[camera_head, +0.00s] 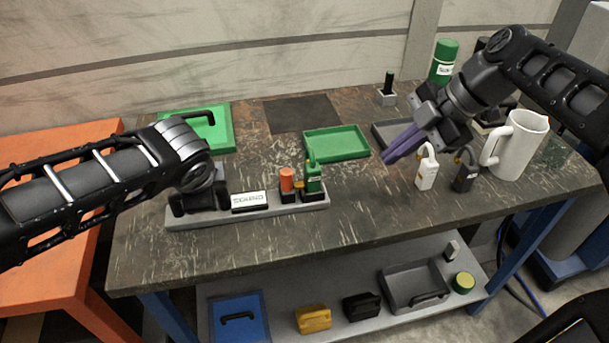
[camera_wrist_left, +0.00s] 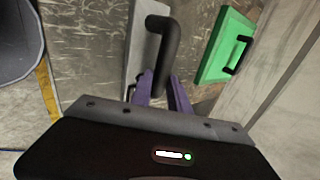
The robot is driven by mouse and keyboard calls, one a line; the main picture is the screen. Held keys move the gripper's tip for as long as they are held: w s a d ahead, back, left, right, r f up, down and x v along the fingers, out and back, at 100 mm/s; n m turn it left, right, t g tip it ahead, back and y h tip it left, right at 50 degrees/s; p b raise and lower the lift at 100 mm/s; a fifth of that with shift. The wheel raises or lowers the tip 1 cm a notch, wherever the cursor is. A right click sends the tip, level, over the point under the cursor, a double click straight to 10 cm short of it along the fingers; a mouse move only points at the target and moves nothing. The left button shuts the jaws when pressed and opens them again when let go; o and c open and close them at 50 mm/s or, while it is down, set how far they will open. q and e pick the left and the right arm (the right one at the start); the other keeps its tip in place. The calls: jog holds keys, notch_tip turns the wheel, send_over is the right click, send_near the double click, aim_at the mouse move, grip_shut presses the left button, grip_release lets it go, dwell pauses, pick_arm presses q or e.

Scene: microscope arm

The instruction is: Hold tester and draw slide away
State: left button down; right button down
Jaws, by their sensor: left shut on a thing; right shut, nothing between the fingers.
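A grey base plate (camera_head: 290,212) lies near the table's front left and looks like the tester. It carries a white label block (camera_head: 249,201), an orange cylinder (camera_head: 287,179) and a green upright part (camera_head: 313,178). My left gripper (camera_head: 197,202) is over the plate's left end, its fingers hidden in the head view. In the left wrist view its purple fingers (camera_wrist_left: 164,92) are shut around the black handle (camera_wrist_left: 158,45) on the grey plate. My right gripper (camera_head: 388,158) is shut and empty, above the table right of the green tray. I cannot tell which part is the slide.
A green tray (camera_head: 336,143) lies behind the plate, and a green lid with a handle (camera_head: 225,133) lies back left. A white lock-like item (camera_head: 426,175), a dark one (camera_head: 464,178) and a white jug (camera_head: 526,145) stand at right. The table front between is clear.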

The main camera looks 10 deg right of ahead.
aim_at(292, 184)
pick_arm(q)
jog(key=shift+r, duration=0.15)
pick_arm(e)
jog(key=s+a+r+n+y, duration=0.1)
jog(key=a+n, duration=0.2)
jog(key=a, duration=0.5)
jog(key=shift+s+r+g, duration=0.3)
jog(key=shift+r+g, duration=0.05)
jog(key=shift+g, duration=0.05)
jog(key=shift+f, duration=0.1)
jog(key=x, duration=1)
jog(key=shift+a, duration=0.15)
jog(key=shift+w+a, duration=0.35)
jog(key=shift+w, duration=0.25)
jog(key=shift+w+a, duration=0.3)
jog(key=shift+w, duration=0.25)
jog(key=shift+w+a, duration=0.35)
jog(key=shift+w, duration=0.2)
